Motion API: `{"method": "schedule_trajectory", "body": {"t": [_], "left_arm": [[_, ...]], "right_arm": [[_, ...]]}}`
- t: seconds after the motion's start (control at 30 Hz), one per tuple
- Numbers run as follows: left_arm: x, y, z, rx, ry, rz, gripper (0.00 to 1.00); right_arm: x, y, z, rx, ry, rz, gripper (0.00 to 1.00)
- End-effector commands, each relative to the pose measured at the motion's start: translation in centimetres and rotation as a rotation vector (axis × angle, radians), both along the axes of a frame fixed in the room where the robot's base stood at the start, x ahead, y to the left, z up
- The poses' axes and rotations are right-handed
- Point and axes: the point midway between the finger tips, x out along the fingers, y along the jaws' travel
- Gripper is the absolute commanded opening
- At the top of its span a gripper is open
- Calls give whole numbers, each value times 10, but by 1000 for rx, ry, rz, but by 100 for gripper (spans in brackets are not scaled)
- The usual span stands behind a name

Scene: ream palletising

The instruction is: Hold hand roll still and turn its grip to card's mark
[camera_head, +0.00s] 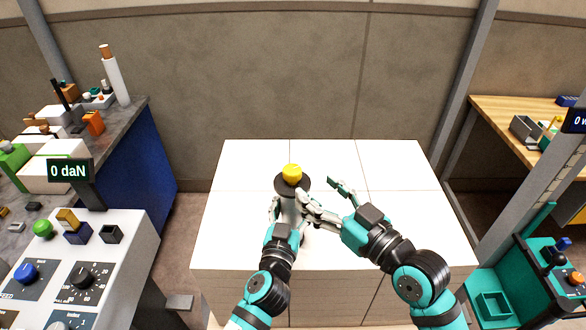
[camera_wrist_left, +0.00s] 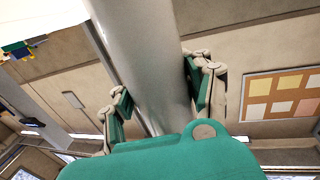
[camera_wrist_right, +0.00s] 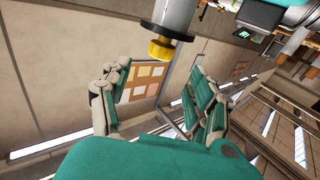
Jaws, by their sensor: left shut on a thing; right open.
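The hand roll (camera_head: 290,208) is a grey cylinder standing upright on the white table, with a black collar (camera_head: 280,185) and a yellow grip (camera_head: 292,173) on top. My left gripper (camera_head: 287,214) is shut on the grey body below the collar; the left wrist view shows its pads on both sides of the roll (camera_wrist_left: 150,50). My right gripper (camera_head: 318,190) is open and empty, just right of the collar. In the right wrist view, the yellow grip (camera_wrist_right: 161,49) lies beyond the open fingers (camera_wrist_right: 160,85), apart from them. I cannot make out the card or its mark.
The white table (camera_head: 390,170) is otherwise clear. A control panel (camera_head: 90,260) with a "0 daN" display (camera_head: 69,170) stands at left, beside a cluttered bench (camera_head: 135,110). A wooden bench (camera_head: 490,115) and a teal station (camera_head: 550,270) stand at right.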

Motion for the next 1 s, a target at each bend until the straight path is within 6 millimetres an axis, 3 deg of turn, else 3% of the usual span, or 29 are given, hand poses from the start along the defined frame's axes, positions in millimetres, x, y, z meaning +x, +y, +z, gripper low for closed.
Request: {"method": "schedule_trajectory", "body": {"t": [0.2,0.4,0.83,1.0], "left_arm": [[0,0,1,-1,-1,0,0],[0,0,0,0,-1,0,0],[0,0,0,0,-1,0,0],[0,0,0,0,-1,0,0]], "right_arm": [[36,29,0,1,0,0,61],[58,47,0,-1,-1,0,61],[66,53,0,-4,-2,0,61],[66,53,0,-4,-2,0,40]]}}
